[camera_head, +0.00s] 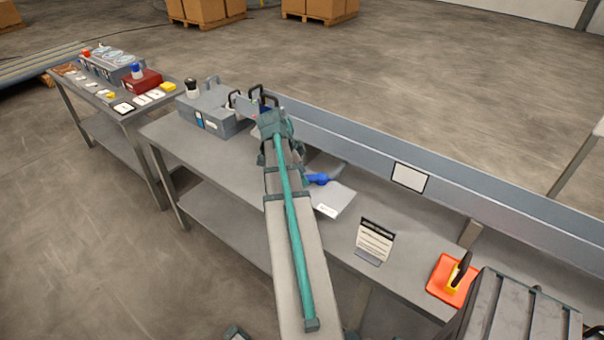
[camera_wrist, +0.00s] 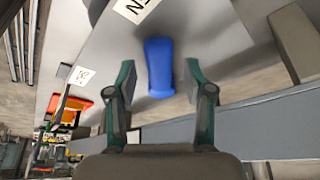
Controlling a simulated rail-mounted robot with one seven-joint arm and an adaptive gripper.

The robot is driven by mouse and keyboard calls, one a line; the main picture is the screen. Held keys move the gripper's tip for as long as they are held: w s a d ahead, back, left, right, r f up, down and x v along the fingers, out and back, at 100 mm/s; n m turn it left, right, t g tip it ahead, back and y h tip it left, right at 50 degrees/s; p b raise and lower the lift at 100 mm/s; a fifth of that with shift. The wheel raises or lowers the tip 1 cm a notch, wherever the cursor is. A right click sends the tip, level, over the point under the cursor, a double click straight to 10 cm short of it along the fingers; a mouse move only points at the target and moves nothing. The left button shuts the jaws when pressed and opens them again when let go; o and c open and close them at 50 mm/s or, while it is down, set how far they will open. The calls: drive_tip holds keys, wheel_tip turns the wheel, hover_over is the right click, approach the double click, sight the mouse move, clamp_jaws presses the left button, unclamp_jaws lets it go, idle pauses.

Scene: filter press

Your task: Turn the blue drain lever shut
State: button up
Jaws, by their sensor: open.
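The blue drain lever (camera_head: 318,179) shows in the head view just right of my arm, on a grey plate on the bench. In the wrist view the blue lever (camera_wrist: 159,66) lies ahead, between my two open fingers and slightly beyond their tips. My gripper (camera_wrist: 157,85) is open, with clear gaps on both sides of the lever, and I see no contact. In the head view my arm hides much of the gripper. The lever's pivot is hard to make out. A white label (camera_wrist: 135,8) with black letters is on the plate near the lever.
A long grey rail (camera_head: 450,190) runs behind the bench. A sign card (camera_head: 374,241) and an orange block with a yellow-black handle (camera_head: 454,275) stand to the right. A grey box (camera_head: 210,108) stands to the left. The bench between the plate and card is clear.

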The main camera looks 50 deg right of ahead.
drive_tip(key=shift+f, duration=0.1)
drive_tip(key=shift+c, duration=0.2)
clamp_jaws()
